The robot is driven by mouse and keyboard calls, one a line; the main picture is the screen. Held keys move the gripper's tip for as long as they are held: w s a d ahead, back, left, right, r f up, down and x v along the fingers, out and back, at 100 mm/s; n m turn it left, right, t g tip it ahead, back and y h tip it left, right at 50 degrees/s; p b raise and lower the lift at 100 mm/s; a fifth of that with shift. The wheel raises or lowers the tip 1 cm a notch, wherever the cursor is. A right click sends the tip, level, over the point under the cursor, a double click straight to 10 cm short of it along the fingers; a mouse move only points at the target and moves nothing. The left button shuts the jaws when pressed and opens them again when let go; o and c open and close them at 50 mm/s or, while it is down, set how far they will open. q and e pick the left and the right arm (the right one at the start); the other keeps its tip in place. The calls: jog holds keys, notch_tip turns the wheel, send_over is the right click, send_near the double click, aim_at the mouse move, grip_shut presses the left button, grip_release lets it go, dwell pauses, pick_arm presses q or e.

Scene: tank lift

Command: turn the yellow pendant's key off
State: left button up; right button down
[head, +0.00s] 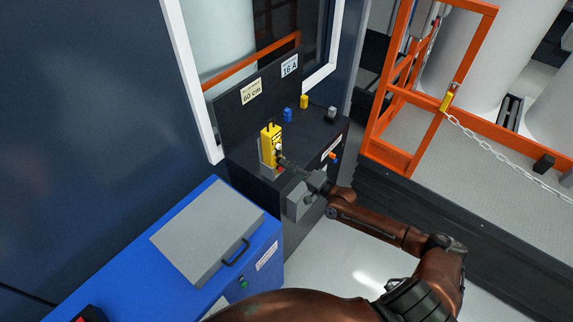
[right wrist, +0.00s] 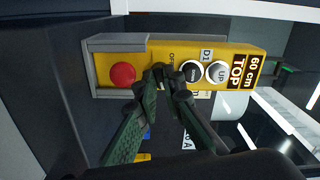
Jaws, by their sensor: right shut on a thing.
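The yellow pendant (head: 268,141) stands upright in a grey holder at the front of the dark counter. In the right wrist view the pendant (right wrist: 238,59) lies sideways, with a red button (right wrist: 122,75), a black button (right wrist: 191,71), a white button (right wrist: 217,71) and a "60 cm TOP" label. My right gripper (head: 282,161) is at the pendant's face. In the right wrist view its fingertips (right wrist: 164,76) are closed together by the "OFF" lettering, between the red and black buttons. They are shut on the key, which they mostly hide; its turn angle cannot be told. My left gripper is not in view.
The dark counter (head: 240,150) also bears a blue item (head: 288,115), a small yellow item (head: 304,102) and a grey item (head: 331,114). A blue cabinet (head: 190,275) with a grey lid stands front left. An orange frame (head: 400,160) is at the right. Pale floor shows between.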

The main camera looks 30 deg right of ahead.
jog(key=n+p, duration=0.1)
jog(key=n, duration=0.2)
jog(key=shift+n, duration=0.4)
jog(key=n, duration=0.4)
jog(key=shift+p, duration=0.4)
jog(key=n, duration=0.6)
jog(key=shift+n+p, duration=0.3)
jog(key=shift+p, duration=0.05)
jog(key=c, duration=2.3)
grip_release()
